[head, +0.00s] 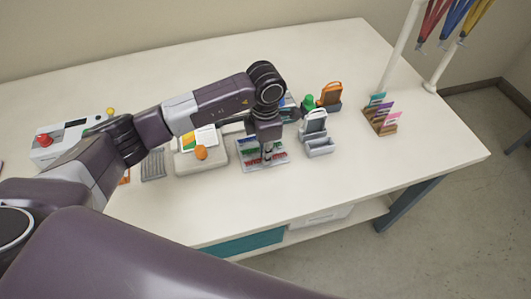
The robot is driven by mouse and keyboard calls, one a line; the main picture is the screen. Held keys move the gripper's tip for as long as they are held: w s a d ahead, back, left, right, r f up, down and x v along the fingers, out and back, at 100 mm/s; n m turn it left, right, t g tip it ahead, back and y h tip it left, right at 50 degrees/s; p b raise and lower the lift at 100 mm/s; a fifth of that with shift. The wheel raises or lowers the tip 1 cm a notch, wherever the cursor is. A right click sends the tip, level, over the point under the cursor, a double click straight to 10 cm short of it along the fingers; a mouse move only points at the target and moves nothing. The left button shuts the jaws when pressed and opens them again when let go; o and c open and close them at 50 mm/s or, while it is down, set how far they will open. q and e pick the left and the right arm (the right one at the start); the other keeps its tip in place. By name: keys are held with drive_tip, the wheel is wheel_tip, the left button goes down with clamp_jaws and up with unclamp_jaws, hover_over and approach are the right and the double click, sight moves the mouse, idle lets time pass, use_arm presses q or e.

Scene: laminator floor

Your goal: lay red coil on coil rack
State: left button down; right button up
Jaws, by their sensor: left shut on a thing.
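The coil rack (281,161) is a pale grey tray on the white table, with green, blue and red coils lying in it. My left gripper (267,157) points down over the middle of this rack. It is shut on a thin thing, which looks like the red coil, low over the rack. The fingers and wrist hide much of it, and I cannot tell whether it touches the rack. Red shows along the front of the rack, too small to separate into single coils. My right gripper is not in view.
A grey holder (319,146) stands close to the right of the rack, with a green-topped bottle (308,103) behind it. A beige machine (203,160) with an orange knob stands to the left. A wooden card holder (381,122) is farther right. The table's front is clear.

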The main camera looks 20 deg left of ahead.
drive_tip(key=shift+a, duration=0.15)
use_arm(q)
drive_tip(key=c, duration=2.4)
unclamp_jaws()
drive_tip(key=o, duration=0.5)
drive_tip(key=shift+r, duration=0.1)
wheel_tip(320, 180, up, 12)
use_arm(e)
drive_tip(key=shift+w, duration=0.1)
